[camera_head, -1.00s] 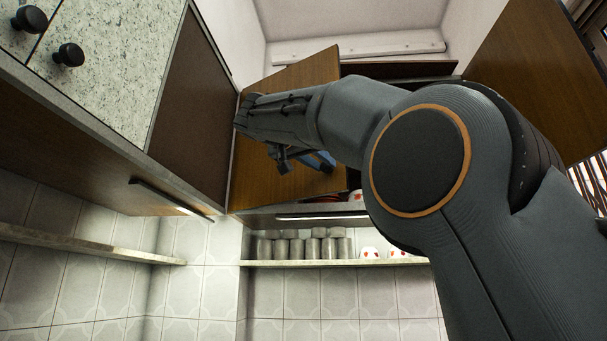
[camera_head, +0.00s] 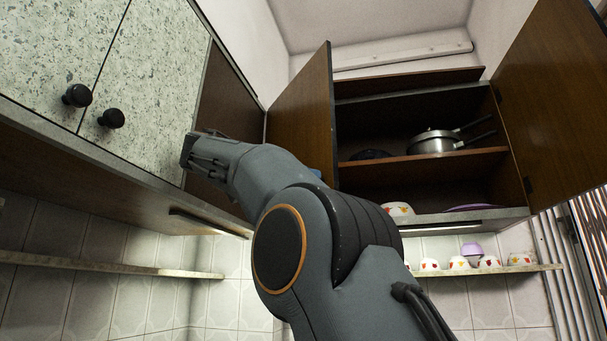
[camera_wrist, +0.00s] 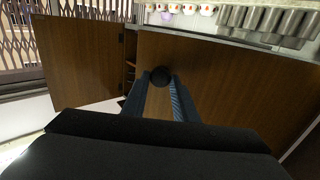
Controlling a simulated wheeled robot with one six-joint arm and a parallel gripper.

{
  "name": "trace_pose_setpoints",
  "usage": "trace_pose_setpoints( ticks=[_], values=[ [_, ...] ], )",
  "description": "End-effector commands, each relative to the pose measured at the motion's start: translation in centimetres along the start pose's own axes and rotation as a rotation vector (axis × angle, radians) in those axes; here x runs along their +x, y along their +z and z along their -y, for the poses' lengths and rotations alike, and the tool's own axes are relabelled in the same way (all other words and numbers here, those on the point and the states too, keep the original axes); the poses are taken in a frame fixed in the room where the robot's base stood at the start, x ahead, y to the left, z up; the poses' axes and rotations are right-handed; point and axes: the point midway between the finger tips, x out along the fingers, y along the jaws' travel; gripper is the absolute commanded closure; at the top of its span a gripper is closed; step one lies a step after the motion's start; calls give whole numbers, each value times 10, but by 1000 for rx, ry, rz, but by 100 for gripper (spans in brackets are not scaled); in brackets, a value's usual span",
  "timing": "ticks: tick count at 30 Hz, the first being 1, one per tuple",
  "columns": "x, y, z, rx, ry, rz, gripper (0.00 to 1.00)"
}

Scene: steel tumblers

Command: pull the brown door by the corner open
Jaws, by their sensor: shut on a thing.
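The brown door by the corner (camera_head: 300,110) stands open, swung out from the wall cupboard, its free edge toward the right. In the wrist view the same door (camera_wrist: 225,75) fills the right side, with a dark round knob (camera_wrist: 160,75) near its free edge. My gripper (camera_wrist: 160,82) is shut on this knob, one blue finger on each side. In the head view my forearm and wrist hide the lower part of the door and the knob. Only a small blue bit of a finger shows behind the arm.
The cupboard's other brown door (camera_head: 555,95) stands open at right. Inside are a steel pot (camera_head: 433,141) and a bowl (camera_head: 398,209). A speckled cabinet (camera_head: 150,70) with black knobs is close to my wrist at left. Cups stand on the shelf (camera_head: 490,268) below.

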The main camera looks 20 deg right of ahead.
Motion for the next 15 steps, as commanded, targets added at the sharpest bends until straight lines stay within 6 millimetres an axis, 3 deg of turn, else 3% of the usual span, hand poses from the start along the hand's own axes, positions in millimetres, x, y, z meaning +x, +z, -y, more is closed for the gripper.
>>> trace_pose_setpoints(
  ticks=[8, 9, 11, 15],
  values=[
    [0, 0, 0, 1, 0, -1, 100],
    [0, 0, 0, 1, -1, -1, 67],
    [0, 0, 0, 1, -1, -1, 57],
    [-1, 0, 0, 0, -2, -1, 56]
  ],
)
